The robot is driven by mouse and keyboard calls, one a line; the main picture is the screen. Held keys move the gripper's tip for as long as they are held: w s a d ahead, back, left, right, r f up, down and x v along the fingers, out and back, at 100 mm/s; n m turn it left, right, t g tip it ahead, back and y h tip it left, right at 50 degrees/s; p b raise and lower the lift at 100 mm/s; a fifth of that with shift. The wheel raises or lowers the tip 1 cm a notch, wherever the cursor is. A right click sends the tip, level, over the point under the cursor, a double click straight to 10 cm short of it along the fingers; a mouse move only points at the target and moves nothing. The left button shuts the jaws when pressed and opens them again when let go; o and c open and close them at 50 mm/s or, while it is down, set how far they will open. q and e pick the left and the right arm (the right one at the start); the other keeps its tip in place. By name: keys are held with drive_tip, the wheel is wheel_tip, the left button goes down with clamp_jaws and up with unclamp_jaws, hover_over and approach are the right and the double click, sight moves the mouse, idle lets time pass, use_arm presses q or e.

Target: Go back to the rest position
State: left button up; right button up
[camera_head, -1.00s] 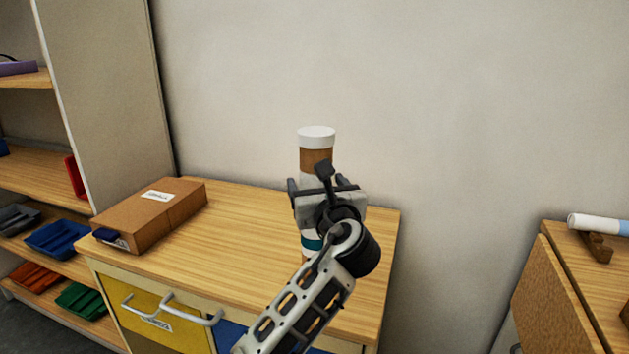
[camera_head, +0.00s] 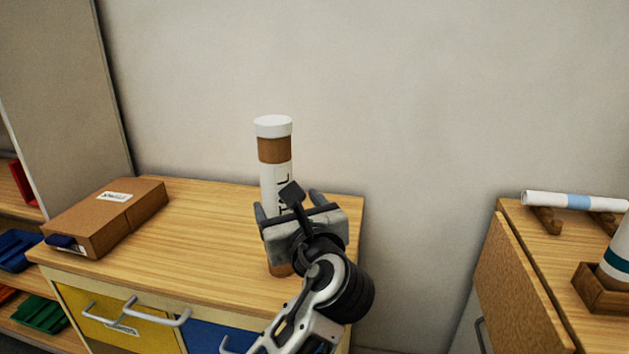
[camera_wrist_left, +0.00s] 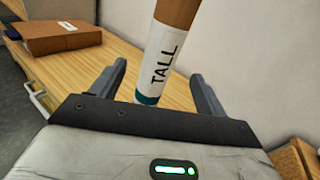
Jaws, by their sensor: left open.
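A tall tube (camera_head: 275,152) with a white cap, a brown band and a white label stands upright on the wooden top of the cabinet (camera_head: 205,235). The tube also shows in the left wrist view (camera_wrist_left: 166,60), where its label reads TALL above a teal band. My left gripper (camera_head: 288,204) is in front of the tube and hides part of its lower half. In the wrist view my left gripper (camera_wrist_left: 158,71) has its fingers wide apart, with gaps on both sides of the tube. My right gripper is not in view.
A brown cardboard box (camera_head: 107,217) lies on the cabinet's left side. A second table (camera_head: 520,245) at right holds a rolled paper (camera_head: 560,200) on a stand and a tube in a wooden holder (camera_head: 600,290). A wall stands behind; a shelf with coloured trays is at left.

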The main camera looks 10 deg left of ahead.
use_arm(q)
drive_tip(key=s+a+f+n+g+h, duration=0.25)
drive_tip(key=s+f+n, duration=0.3)
drive_tip(key=f, duration=0.35)
drive_tip(key=s+a+f+n+g+h, duration=0.2)
drive_tip(key=s+a+f+n+g, duration=0.25)
drive_tip(key=f, duration=0.45)
drive_tip(key=s+f+n+g+h, duration=0.2)
drive_tip(key=s+f+n, duration=0.2)
drive_tip(key=s+n, duration=0.55)
drive_tip(key=s+f+n+g+h, duration=0.2)
drive_tip(key=s+f+n+h, duration=0.15)
drive_tip(key=s+n, duration=0.55)
drive_tip(key=w+d+f+m+t+h, duration=0.1)
drive_tip(key=w+d+f+m+t, duration=0.1)
drive_tip(key=w+d+f+t, duration=0.2)
drive_tip(key=shift+w+d+f+t+h, duration=0.4)
drive_tip(key=shift+f+t, duration=0.7)
drive_tip(key=shift+f, duration=0.7)
